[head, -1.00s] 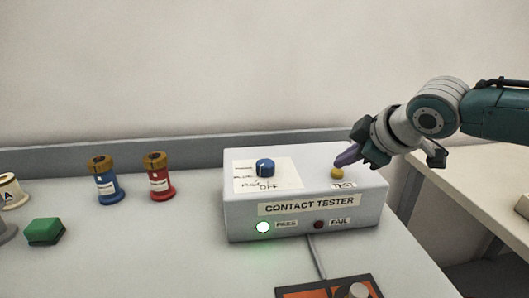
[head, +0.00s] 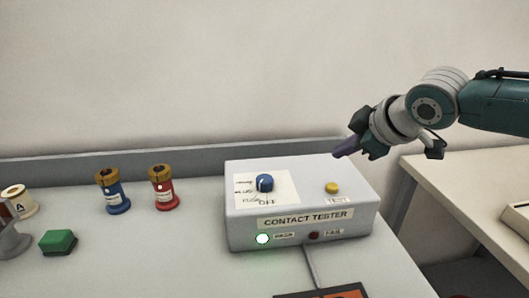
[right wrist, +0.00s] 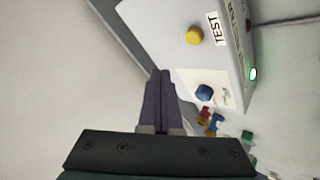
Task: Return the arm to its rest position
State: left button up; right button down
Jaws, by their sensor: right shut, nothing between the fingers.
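My right gripper (head: 347,148) is above the back right part of the contact tester (head: 240,205), apart from it. Its purple fingers are together and empty, as the right wrist view (right wrist: 160,82) also shows. The tester is a white box with a blue knob (head: 265,183) and a yellow button (head: 332,188) on top. The pass lamp (head: 262,239) glows green; the fail lamp (head: 313,236) is dark red and unlit. My left gripper is not in view.
Blue (head: 112,192) and red (head: 163,188) bushings with brown tops stand left of the tester. A green block (head: 58,242) and a white part marked A (head: 18,201) are farther left. A second table (head: 470,185) is at right.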

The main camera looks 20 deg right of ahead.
dwell(0.6)
jog(key=s+a+f+g+y, duration=0.1)
jog(key=s+a+f, duration=0.2)
jog(key=s+a, duration=0.4)
jog(key=s+a+f+g+y, duration=0.2)
jog(key=s+a+f, duration=0.3)
jog(key=a, duration=0.4)
jog(key=s+d+r+m+g+h, duration=0.1)
jog(key=s+r+m, duration=0.15)
jog(key=s, duration=0.75)
jog(key=s+r+m+g+h, duration=0.15)
jog(key=s+m, duration=0.25)
jog(key=s, duration=0.5)
notch_tip(320, 180, up, 35)
jog(key=s+d+p, duration=0.1)
jog(key=p, duration=3.2)
jog(key=shift+f+p, duration=0.15)
jog(key=shift+p, duration=0.25)
